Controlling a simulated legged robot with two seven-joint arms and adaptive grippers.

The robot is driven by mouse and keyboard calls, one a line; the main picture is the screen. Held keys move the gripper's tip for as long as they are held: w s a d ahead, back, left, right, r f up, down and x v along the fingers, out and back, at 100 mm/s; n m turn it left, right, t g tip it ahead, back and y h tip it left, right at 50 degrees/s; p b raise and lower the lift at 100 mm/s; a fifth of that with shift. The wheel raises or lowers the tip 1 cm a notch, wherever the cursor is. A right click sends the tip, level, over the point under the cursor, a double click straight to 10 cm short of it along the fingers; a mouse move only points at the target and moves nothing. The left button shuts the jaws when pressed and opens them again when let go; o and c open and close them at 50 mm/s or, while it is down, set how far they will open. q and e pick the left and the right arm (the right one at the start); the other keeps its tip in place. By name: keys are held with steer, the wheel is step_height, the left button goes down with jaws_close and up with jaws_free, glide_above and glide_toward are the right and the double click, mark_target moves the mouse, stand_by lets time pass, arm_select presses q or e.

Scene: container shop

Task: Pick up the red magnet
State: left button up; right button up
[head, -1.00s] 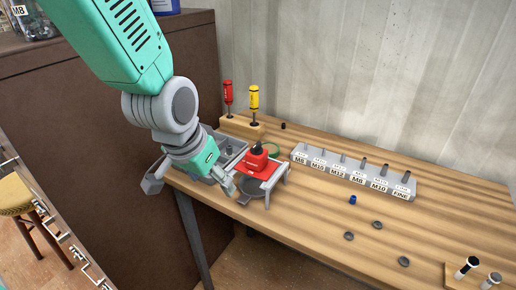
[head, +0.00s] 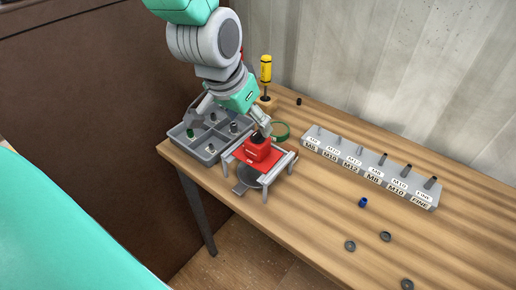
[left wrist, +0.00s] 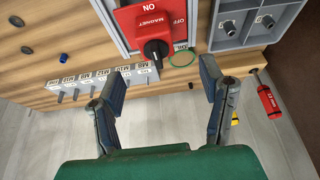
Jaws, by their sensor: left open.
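The red magnet (head: 262,152) is a red block with a black knob on top. It sits on a small grey stand (head: 285,168) at the table's left end. In the left wrist view the magnet (left wrist: 140,22) shows at the top, lettered MAGNET, ON and OFF, with its black knob (left wrist: 156,50) toward me. My left gripper (head: 232,118) is above and just behind the magnet in the head view. In the left wrist view my left gripper (left wrist: 163,88) has its fingers wide apart, with nothing between them. My right gripper is not in view.
A grey divided tray (head: 207,153) with small parts stands left of the magnet. A green ring (head: 281,131) lies behind it. A labelled rack (head: 370,168) of bolts stands to the right. Yellow (head: 266,72) and red (left wrist: 268,98) screwdrivers stand at the back. Small rings lie on the front table.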

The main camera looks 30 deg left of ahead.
mark_target(258, 133)
arm_select(q)
steer(key=x, duration=0.3)
steer(key=shift+r, duration=0.1)
steer(key=shift+w+d+f, duration=0.2)
steer(key=shift+f, duration=0.2)
steer(key=shift+w+d+f, duration=0.2)
steer(key=shift+f, duration=0.15)
steer(key=x, duration=0.3)
steer(key=shift+w+f, duration=0.2)
steer(key=shift+w+a+f, duration=0.15)
steer(key=shift+a+f, duration=0.1)
steer(key=shift+r, duration=0.1)
steer(key=c, duration=1)
steer(key=shift+d, duration=0.1)
jaws_close()
steer(key=shift+d, duration=0.1)
